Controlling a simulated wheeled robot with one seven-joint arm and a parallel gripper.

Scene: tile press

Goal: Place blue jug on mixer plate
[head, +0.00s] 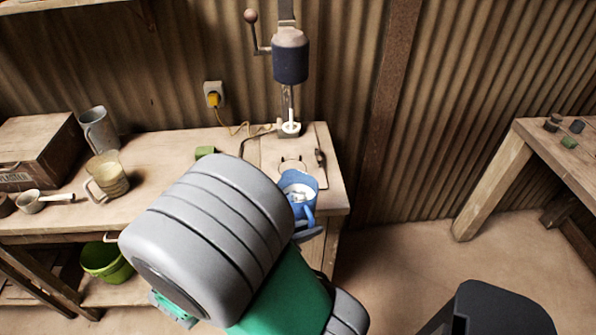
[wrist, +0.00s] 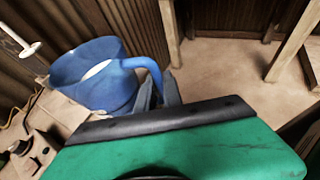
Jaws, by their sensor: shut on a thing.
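The blue jug (head: 299,188) is at the right end of the workbench, in front of the mixer, with white contents showing inside. It also shows upright in the wrist view (wrist: 97,82), with its handle toward my gripper. My gripper (wrist: 158,88) is shut on the jug's handle; in the head view my arm hides most of it. The mixer (head: 290,58) has a dark blue motor body and a white stirrer (head: 290,127) hanging down. The mixer plate (head: 262,150) is a pale board on the bench, partly behind the jug. I cannot tell whether the jug touches the plate.
A grey metal jug (head: 97,130), a glass jug (head: 108,176), a ladle (head: 40,200) and a wooden crate (head: 40,150) stand on the bench's left. A small green block (head: 205,152) lies near the plate. The yellow plug's cord (head: 236,128) runs to the mixer. Another table (head: 540,140) stands right.

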